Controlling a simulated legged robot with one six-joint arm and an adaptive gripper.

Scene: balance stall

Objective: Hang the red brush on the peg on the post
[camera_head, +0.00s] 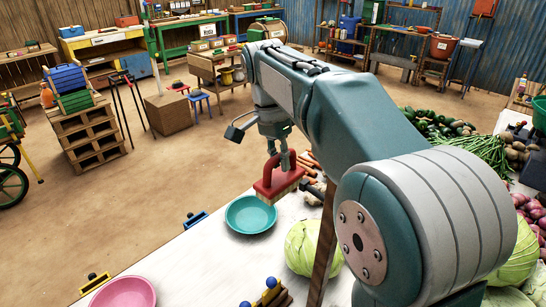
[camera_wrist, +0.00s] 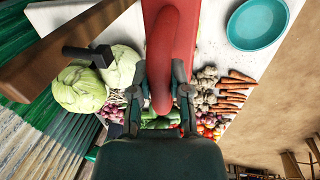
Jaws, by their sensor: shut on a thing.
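The red brush (camera_head: 266,187) is held by its handle in my gripper (camera_head: 284,158), above the white table beside a teal bowl. Its pale bristles face down in the head view. In the wrist view the red brush (camera_wrist: 172,30) runs up between the fingers of my gripper (camera_wrist: 161,92), which are shut on the handle. The wooden post (camera_wrist: 70,42) slants across the upper left of the wrist view, with the dark peg (camera_wrist: 88,53) sticking out from it. The brush is to the right of the peg there, apart from it. My arm partly hides the post (camera_head: 322,255) in the head view.
The teal bowl (camera_head: 250,214) and a pink bowl (camera_head: 124,293) stand on the white table (camera_head: 200,262). A cabbage (camera_head: 301,247) sits close to the post. Carrots (camera_wrist: 232,92) and other vegetables cover the table's far part. Open floor lies to the left.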

